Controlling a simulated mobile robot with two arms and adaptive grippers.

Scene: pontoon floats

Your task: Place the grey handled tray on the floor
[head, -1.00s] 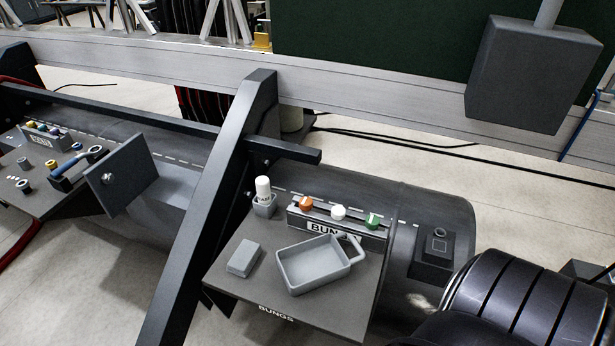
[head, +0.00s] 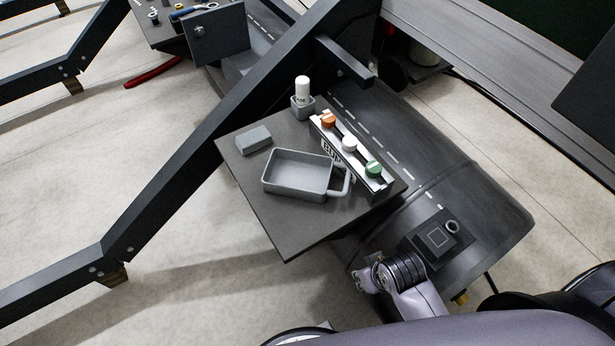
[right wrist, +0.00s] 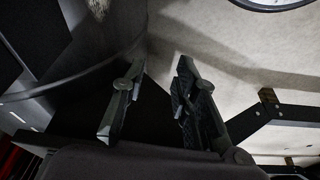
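The grey handled tray (head: 300,176) lies upright and empty on the dark shelf (head: 284,235) marked BUNGS in the head view, its handle at its right end. The pale floor (head: 190,285) shows below and left of the shelf. My right arm comes in at the bottom right, its wrist low beside the shelf's front right corner, apart from the tray. Its fingers are hard to make out there. In the right wrist view my right gripper (right wrist: 160,92) is open, with nothing visible between its fingers. My left gripper is not in view.
A grey block (head: 254,141), a white bottle (head: 303,90) in a holder and a rack (head: 345,165) with orange, white and green bungs share the shelf. A dark slanted beam (head: 225,125) runs along its left side. Floor left of the shelf is clear.

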